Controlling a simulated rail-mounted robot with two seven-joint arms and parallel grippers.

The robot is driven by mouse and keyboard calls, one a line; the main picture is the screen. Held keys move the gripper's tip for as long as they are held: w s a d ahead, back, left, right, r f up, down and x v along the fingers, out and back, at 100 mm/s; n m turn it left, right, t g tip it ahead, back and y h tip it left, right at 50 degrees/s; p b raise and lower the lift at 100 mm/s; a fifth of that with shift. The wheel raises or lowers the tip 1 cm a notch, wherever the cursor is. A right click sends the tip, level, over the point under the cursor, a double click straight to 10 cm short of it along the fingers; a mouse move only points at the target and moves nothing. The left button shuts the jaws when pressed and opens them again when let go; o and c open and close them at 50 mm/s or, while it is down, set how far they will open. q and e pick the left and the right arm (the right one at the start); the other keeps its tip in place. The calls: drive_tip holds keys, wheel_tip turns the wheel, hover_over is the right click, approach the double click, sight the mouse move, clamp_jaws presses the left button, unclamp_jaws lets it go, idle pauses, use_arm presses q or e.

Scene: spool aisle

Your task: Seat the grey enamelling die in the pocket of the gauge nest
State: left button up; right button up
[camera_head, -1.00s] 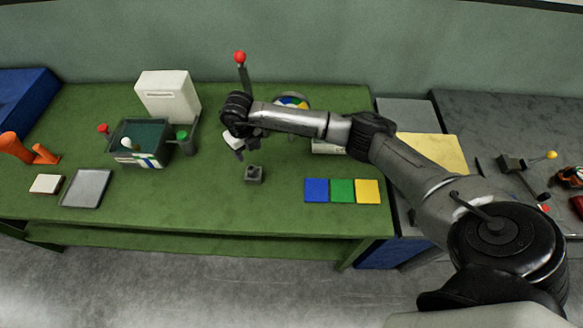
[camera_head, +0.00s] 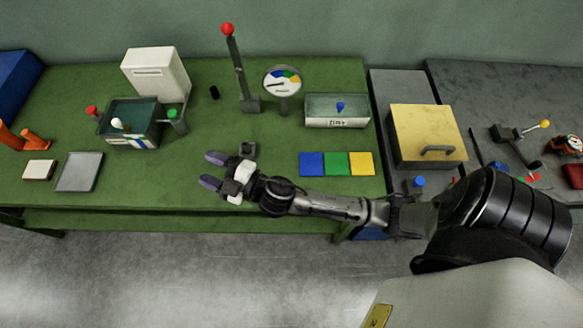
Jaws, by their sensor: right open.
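A small grey block with a dark recess in its top (camera_head: 248,149) sits on the green bench. It looks like the gauge nest, but it is too small for me to be sure. My right gripper (camera_head: 213,170) is open, just in front and to the left of the block, its dark fingertips pointing left. I see nothing between its fingers. I cannot pick out the grey enamelling die for certain. A small dark cylinder (camera_head: 214,92) stands farther back on the bench. My left gripper is out of view.
A red-knobbed lever (camera_head: 238,70), a round dial (camera_head: 283,80) and a grey-white bin (camera_head: 337,121) stand behind. Blue, green and yellow tiles (camera_head: 336,170) lie to the right. A grey tray (camera_head: 80,171) and an open box (camera_head: 143,105) are at left.

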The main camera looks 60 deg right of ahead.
drive_tip(key=s+d+f+m+g+h, duration=0.4)
drive_tip(key=s+d+f+m+h, duration=0.1)
drive_tip(key=s+f+m+h, duration=0.15)
drive_tip(key=s+f+m+g, duration=0.1)
drive_tip(key=s+f+g, duration=0.1)
drive_tip(key=s+g, duration=0.2)
drive_tip(key=s+f+m+g+y, duration=0.1)
drive_tip(key=s+f+g, duration=0.2)
drive_tip(key=s, duration=0.6)
drive_tip(key=s+f+m+g+y, duration=0.1)
drive_tip(key=s+f+m+g, duration=0.1)
drive_tip(key=s, duration=0.5)
drive_tip(key=f+g, duration=0.1)
drive_tip(key=g, duration=0.1)
drive_tip(key=shift+d+f+g, duration=0.25)
drive_tip(key=shift+d+g, duration=0.1)
drive_tip(key=shift+g, duration=0.05)
drive_tip(key=shift+s+r, duration=0.1)
wheel_tip(320, 180, up, 26)
drive_tip(key=p, duration=2.5)
drive_tip(key=shift+f+p, duration=0.2)
drive_tip(key=shift+p, duration=0.2)
